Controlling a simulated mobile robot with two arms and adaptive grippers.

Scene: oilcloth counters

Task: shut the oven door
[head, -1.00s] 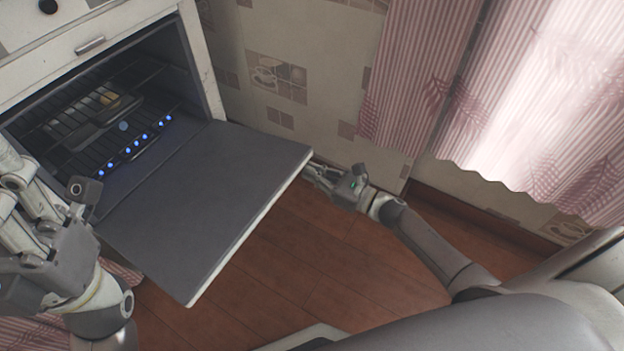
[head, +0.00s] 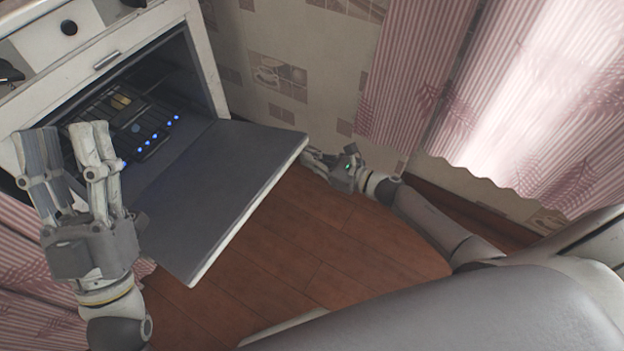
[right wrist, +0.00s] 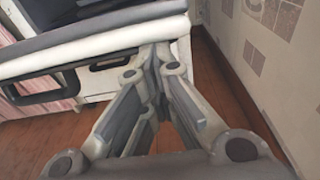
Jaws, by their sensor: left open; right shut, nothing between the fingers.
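The oven (head: 205,60) is white, and its grey door (head: 215,185) is folded down, open, sticking out over the floor. Inside the dark cavity are a wire rack (head: 100,105) and a row of blue lights. My left gripper (head: 68,155) is open and empty, raised in front of the cavity's left side. My right gripper (head: 312,158) is shut and empty, low beside the door's far right corner. In the right wrist view its fingers (right wrist: 152,60) come together near the door's edge (right wrist: 110,38); I cannot tell whether they touch it. A dark handle (right wrist: 45,88) hangs under the door there.
A yellowish item (head: 121,101) lies on the rack. A patterned wall (head: 275,80) and pink curtains (head: 415,75) stand to the right. The wooden floor (head: 310,240) in front of the door is clear.

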